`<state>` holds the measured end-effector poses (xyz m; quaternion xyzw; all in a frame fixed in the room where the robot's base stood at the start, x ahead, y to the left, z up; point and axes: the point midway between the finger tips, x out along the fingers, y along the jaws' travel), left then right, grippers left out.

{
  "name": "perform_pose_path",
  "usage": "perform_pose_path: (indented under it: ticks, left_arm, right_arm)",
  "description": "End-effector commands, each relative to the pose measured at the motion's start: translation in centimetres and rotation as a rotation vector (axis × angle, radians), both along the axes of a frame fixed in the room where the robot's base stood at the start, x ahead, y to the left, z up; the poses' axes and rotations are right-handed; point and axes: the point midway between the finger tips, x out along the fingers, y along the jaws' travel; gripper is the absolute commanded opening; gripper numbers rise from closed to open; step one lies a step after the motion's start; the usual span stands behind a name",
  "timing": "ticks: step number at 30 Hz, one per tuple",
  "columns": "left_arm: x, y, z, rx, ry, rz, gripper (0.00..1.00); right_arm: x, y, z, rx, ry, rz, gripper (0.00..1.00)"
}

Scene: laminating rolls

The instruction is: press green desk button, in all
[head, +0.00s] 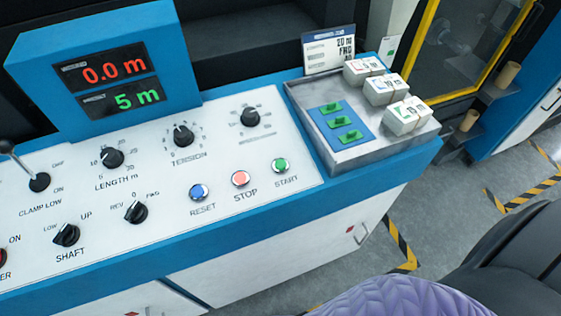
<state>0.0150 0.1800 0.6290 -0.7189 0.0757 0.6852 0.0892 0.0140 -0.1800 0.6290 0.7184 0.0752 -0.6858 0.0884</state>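The green START button (280,166) sits on the white sloped face of the control desk (165,235), at the right end of a row of buttons. The red STOP button (240,178) and the blue RESET button (199,192) are to its left. Its label START is printed just below it. Nothing covers the green button. Neither of my grippers shows in the head view.
Knobs, such as the TENSION knob (183,135), and a lever (38,181) stand up from the desk. A display (110,82) reads 0.0 m and 5 m. A metal tray (366,159) at the right holds white blocks and green pieces. A card (328,50) stands behind it.

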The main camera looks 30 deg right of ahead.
Motion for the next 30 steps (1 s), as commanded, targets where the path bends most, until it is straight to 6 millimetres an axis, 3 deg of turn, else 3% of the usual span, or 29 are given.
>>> perform_pose_path:
  ticks: [1, 4, 30]
  left_arm:
    - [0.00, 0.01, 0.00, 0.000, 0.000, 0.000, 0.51]
    - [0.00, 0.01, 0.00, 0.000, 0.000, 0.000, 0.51]
    - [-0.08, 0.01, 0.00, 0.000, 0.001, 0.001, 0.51]
  right_arm:
    - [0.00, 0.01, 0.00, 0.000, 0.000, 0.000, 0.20]
    - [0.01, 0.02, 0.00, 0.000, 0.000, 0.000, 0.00]
    - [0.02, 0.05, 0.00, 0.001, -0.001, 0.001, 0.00]
